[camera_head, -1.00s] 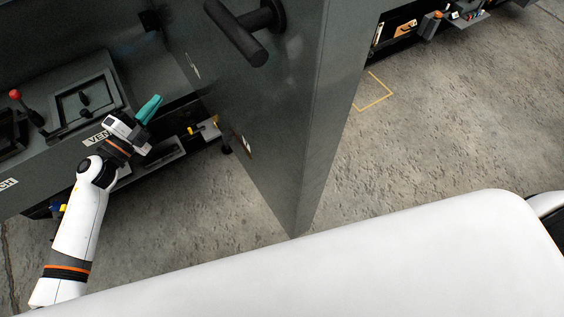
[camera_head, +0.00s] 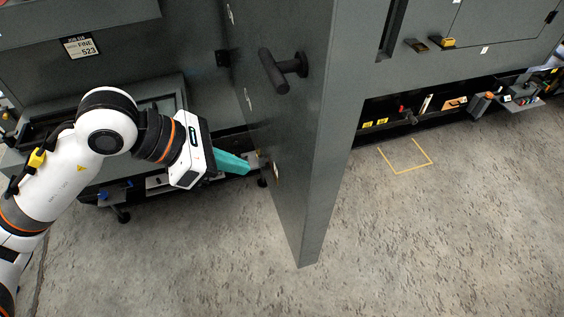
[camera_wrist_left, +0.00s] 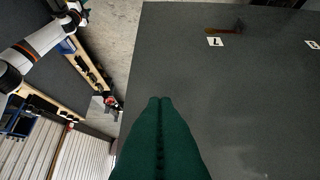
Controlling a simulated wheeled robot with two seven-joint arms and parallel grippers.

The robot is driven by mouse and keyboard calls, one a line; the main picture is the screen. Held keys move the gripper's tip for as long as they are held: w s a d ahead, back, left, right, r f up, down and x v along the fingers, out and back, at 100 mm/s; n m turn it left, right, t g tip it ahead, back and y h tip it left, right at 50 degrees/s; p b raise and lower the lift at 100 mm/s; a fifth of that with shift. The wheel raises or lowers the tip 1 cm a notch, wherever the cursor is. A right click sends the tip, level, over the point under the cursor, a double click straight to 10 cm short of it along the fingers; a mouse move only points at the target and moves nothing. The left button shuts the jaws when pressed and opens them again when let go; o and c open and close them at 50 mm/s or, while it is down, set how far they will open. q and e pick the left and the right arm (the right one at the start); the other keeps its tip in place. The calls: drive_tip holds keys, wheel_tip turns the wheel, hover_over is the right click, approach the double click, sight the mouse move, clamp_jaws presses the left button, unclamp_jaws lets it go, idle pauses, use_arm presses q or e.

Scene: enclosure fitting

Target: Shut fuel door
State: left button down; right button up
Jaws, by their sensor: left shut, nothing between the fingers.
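A large dark grey door panel (camera_head: 285,120) with a black handle (camera_head: 283,68) stands swung out from the grey enclosure in the head view. I take it as the fuel door, though no label naming it is readable. My left gripper (camera_head: 246,166) has its teal fingers together and empty, pointing at the left face of the door near its lower part. Contact is unclear. In the left wrist view the shut fingers (camera_wrist_left: 160,101) lie in front of a broad dark grey surface (camera_wrist_left: 230,90). A white arm (camera_wrist_left: 35,45) shows at upper left there, its gripper too small to read.
The enclosure (camera_head: 110,55) stands behind my left arm, with a plate reading "FINE 523" (camera_head: 80,46). A low shelf with small items (camera_head: 515,92) is at the right.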

sight(297, 173)
use_arm(q)
drive_tip(key=d+f+p, duration=0.1)
drive_tip(key=d, duration=0.1)
drive_tip(key=w+d+f+p, duration=0.1)
drive_tip(key=d, duration=0.1)
drive_tip(key=w+d+f+p, duration=0.1)
drive_tip(key=d, duration=0.2)
drive_tip(key=shift+f, duration=0.3)
drive_tip(key=shift+w+d+f, duration=0.1)
drive_tip(key=shift+d, duration=0.25)
drive_tip(key=shift+d, duration=0.1)
